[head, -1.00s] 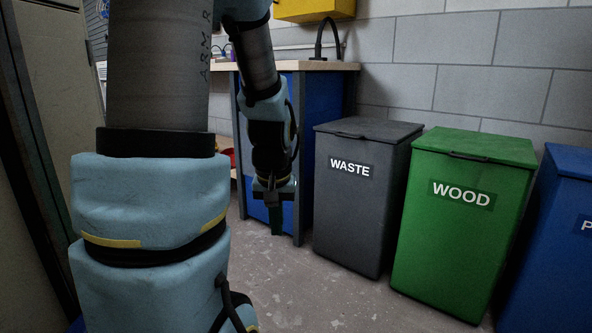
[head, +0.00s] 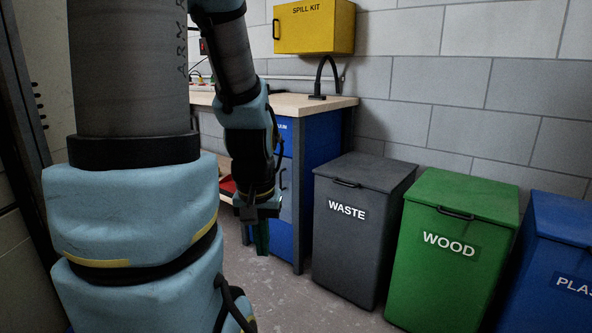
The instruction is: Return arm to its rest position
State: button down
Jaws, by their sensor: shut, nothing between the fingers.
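My gripper (head: 261,236) hangs from my arm left of the picture's middle, pointing down. Its greenish fingers are together with nothing seen between them. My large blue and grey arm links fill the left side and hide part of the room.
A grey WASTE bin (head: 358,240), a green WOOD bin (head: 447,270) and a blue bin (head: 550,255) stand right, lids shut. A workbench (head: 300,104) stands behind my gripper. A yellow SPILL KIT box (head: 320,28) hangs on the wall. Some floor (head: 290,295) is clear.

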notch_tip(320, 180, up, 21)
jog(key=p, duration=1.8)
jog(key=shift+f, duration=0.1)
